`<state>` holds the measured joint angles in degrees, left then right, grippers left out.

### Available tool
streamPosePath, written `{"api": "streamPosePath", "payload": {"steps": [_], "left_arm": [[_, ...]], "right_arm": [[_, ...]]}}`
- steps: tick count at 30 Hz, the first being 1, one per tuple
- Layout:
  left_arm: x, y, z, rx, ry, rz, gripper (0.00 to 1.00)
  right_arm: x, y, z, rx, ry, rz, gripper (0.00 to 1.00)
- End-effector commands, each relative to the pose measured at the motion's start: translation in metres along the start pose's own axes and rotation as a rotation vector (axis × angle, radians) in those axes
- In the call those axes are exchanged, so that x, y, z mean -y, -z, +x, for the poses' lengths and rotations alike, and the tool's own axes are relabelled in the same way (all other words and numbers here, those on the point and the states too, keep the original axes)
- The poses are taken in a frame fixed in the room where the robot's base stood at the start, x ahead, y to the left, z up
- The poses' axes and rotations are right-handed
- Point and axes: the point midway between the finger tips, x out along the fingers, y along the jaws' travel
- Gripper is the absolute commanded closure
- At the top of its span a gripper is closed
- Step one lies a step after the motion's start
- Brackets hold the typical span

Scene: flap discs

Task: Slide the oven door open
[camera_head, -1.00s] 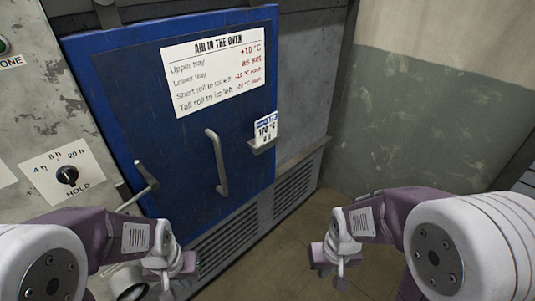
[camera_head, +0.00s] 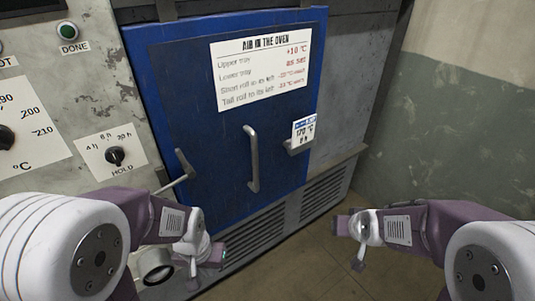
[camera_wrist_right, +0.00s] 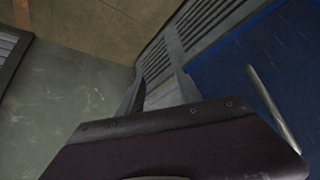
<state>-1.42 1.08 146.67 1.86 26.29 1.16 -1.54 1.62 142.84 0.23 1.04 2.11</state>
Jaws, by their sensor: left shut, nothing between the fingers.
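The blue oven door (camera_head: 195,130) is closed in its frame in the head view. A vertical grey bar handle (camera_head: 252,160) stands out from its middle. A grey lever (camera_head: 182,168) sits at the door's lower left. My left gripper (camera_head: 210,256) is shut and empty, low in front of the oven, below and left of the handle and apart from it. My right gripper (camera_head: 350,235) is in front of the floor, right of the handle and below it; its fingers are too unclear to judge. The right wrist view also shows the door (camera_wrist_right: 285,55) and handle (camera_wrist_right: 272,108).
A control panel (camera_head: 60,100) with knobs and a green button is left of the door. A small bracket with a temperature card (camera_head: 303,132) is right of the handle. A vent grille (camera_head: 325,188) runs below. The floor (camera_head: 300,265) between my arms is clear.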

Motion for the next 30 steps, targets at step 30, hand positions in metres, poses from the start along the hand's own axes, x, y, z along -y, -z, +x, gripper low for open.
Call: {"api": "streamPosePath", "payload": {"steps": [30], "left_arm": [[0.002, -0.013, 0.122, 0.0, 0.0, 0.0, 1.0]], "right_arm": [[0.266, 0.191, 0.06, -0.941, 0.452, -0.264, 0.59]]}}
